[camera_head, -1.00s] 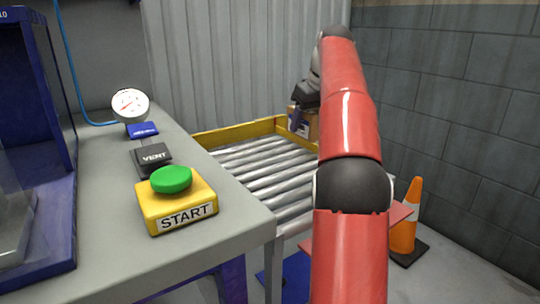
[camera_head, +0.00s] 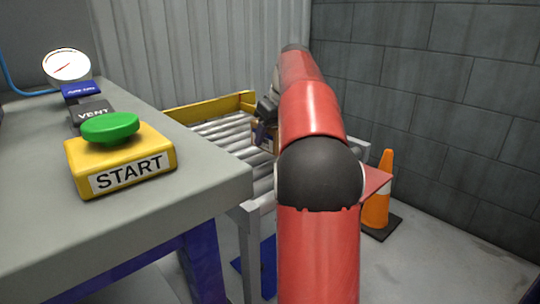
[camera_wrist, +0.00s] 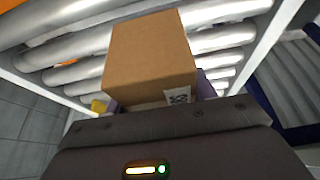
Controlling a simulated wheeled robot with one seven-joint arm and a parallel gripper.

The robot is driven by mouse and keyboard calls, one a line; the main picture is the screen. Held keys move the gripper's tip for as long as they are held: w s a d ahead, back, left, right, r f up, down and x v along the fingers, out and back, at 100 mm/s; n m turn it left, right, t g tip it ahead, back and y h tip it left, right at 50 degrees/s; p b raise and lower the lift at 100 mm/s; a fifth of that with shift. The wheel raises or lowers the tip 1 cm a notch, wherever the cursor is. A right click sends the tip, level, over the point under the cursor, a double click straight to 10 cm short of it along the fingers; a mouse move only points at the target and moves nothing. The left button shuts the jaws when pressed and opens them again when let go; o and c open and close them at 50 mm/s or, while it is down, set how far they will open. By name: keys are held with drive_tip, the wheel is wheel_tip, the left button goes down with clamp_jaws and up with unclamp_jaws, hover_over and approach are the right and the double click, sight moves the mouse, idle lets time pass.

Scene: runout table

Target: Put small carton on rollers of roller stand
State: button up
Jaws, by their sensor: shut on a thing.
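The small carton (camera_wrist: 148,55) is a brown cardboard box with a white printed label, seen large in the wrist view. My gripper (camera_wrist: 160,105) is shut on it. The roller stand's grey rollers (camera_wrist: 225,37) show behind the carton in the wrist view; whether the carton touches them I cannot tell. In the head view the rollers (camera_head: 225,135) lie beyond the bench, with a yellow rail (camera_head: 215,108) at the back. There my gripper (camera_head: 264,132) and a sliver of the carton show at the rollers' right side, mostly hidden by my red arm.
A grey bench (camera_head: 200,165) at left carries a yellow START box (camera_head: 120,160) with a green button, a VENT block (camera_head: 92,112) and a gauge (camera_head: 67,66). An orange cone (camera_head: 377,195) stands right, before a block wall (camera_head: 430,90).

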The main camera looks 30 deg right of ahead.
sight(270, 147)
wheel_tip(270, 147, down, 4)
drive_tip(key=shift+f+b, duration=0.1)
drive_tip(key=shift+b, duration=0.6)
drive_tip(key=o, duration=1.1)
drive_tip(key=shift+c, duration=0.2)
drive_tip(key=p+v, duration=0.3)
drive_tip(key=v, duration=0.9)
drive_tip(key=shift+s, duration=0.15)
